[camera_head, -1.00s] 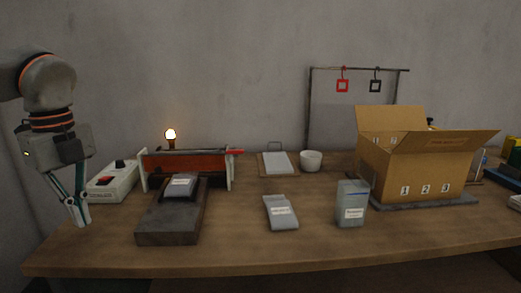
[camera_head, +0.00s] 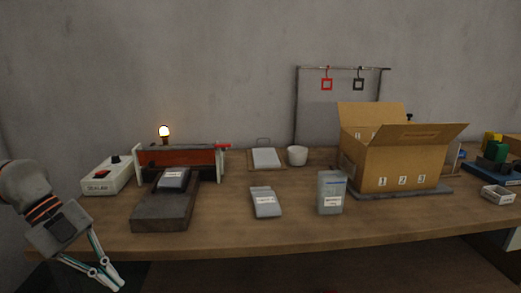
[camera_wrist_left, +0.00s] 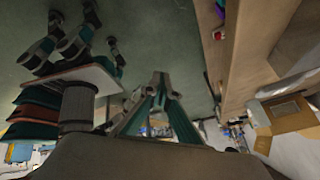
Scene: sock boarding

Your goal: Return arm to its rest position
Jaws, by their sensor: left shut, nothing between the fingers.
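My left gripper (camera_head: 112,284) is at the lower left of the head view, in front of the table's front edge and below the level of its top. Its fingers are together with nothing between them. In the left wrist view the gripper (camera_wrist_left: 158,78) also shows shut and empty, pointing out over the green floor (camera_wrist_left: 150,35). The wooden table (camera_head: 300,232) is to its right, apart from it. My right gripper does not show in the head view.
On the table stand a white sealer box (camera_head: 108,177), a red sealing unit (camera_head: 180,160), a dark block (camera_head: 160,212) with a labelled packet (camera_head: 173,178), further packets (camera_head: 265,201) (camera_head: 331,192) and an open carton (camera_head: 400,170). A rack (camera_head: 340,69) with two tags stands behind.

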